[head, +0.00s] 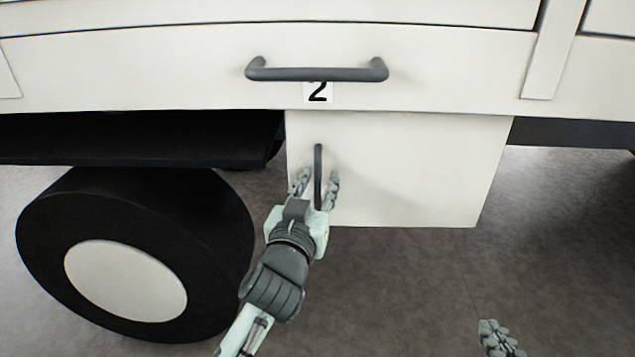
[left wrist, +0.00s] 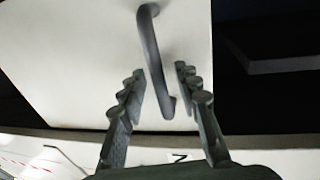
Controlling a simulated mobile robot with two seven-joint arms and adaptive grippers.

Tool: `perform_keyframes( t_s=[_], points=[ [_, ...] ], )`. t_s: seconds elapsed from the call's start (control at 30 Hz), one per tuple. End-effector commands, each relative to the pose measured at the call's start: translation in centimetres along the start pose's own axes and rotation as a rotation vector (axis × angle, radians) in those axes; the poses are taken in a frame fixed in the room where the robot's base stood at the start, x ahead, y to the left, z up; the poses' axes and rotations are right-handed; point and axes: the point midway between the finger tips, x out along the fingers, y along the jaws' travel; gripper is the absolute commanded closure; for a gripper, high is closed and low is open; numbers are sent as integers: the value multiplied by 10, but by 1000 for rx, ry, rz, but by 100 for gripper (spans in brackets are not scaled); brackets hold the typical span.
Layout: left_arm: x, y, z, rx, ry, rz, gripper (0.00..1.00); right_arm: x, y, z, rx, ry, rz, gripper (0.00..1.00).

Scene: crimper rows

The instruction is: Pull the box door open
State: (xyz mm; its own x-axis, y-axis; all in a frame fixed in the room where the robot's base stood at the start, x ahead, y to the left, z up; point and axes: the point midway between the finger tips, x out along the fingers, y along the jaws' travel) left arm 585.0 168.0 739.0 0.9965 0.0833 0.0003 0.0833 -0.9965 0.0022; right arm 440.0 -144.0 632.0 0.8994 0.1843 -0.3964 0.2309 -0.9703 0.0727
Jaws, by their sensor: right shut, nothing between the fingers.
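The box (head: 420,170) is a white cabinet under the vehicle body, and its front door (head: 400,205) looks closed. A dark vertical bar handle (head: 318,165) is on the left part of the door. My left gripper (head: 317,180) is open at the handle, with one finger on each side of its lower part. In the left wrist view the handle (left wrist: 153,60) runs between the open fingers (left wrist: 160,80), with gaps on both sides. My right gripper (head: 490,328) is shut and empty at the lower right, away from the box; most of that arm is out of view.
A longer horizontal handle (head: 315,74) and a label "2" (head: 318,92) are on the white panel above the box. A black wheel (head: 215,240) with a pale hub stands at the left. Grey floor (head: 410,280) is clear in front of the box.

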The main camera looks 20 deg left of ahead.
Motion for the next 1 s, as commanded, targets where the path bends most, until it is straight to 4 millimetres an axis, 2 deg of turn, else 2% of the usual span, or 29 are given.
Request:
perform_keyframes(
  t_s=[0.13,0.4,1.0],
  points=[
    [0,0,0,0,-1,0,69,0,0,0,0,-1,0,100],
    [0,0,0,0,-1,0,100,0,0,0,0,-1,0,100],
    [1,2,0,1,-1,10,100,-1,1,3,-1,-18,3,100]
  ],
)
